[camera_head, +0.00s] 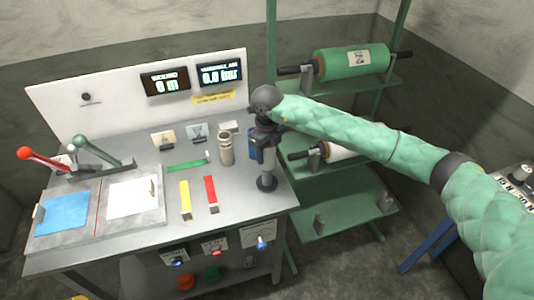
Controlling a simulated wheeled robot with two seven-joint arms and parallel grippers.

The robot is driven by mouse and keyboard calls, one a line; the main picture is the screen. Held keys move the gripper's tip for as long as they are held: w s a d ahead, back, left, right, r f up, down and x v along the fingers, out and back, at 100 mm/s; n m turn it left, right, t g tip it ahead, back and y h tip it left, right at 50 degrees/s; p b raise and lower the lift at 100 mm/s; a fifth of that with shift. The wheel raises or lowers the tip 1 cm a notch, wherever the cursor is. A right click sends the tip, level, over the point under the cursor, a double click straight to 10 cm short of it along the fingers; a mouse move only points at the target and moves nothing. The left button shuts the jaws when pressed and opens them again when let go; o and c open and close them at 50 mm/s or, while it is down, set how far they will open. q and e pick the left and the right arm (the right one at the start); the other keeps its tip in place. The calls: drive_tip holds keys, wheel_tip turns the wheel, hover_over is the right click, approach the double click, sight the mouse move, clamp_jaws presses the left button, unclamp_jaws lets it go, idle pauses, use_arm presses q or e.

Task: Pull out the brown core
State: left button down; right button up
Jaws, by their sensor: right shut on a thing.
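My right arm, in a green quilted sleeve, comes in from the right and bends down at a dark wrist. My right gripper (266,150) points down at the bench's right edge, shut on a grey upright post with a dark round base (267,183); the wrist partly hides it. A brown core end shows as a ring at the left end of the green roll (355,62) on the upper rack. Another brownish ring shows on the white roll (340,151) lower down, partly behind my arm. My left gripper is not in view.
The bench (235,195) carries a beige tube (226,148), a red strip (211,194), a yellow strip (185,200) and a red-knobbed lever (25,153). A green rack (345,205) stands right of the bench. Displays (165,84) stand on the back panel.

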drive_tip(key=shift+r, duration=1.4)
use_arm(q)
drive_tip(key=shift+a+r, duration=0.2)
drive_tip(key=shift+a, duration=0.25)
use_arm(e)
drive_tip(key=shift+r, duration=0.5)
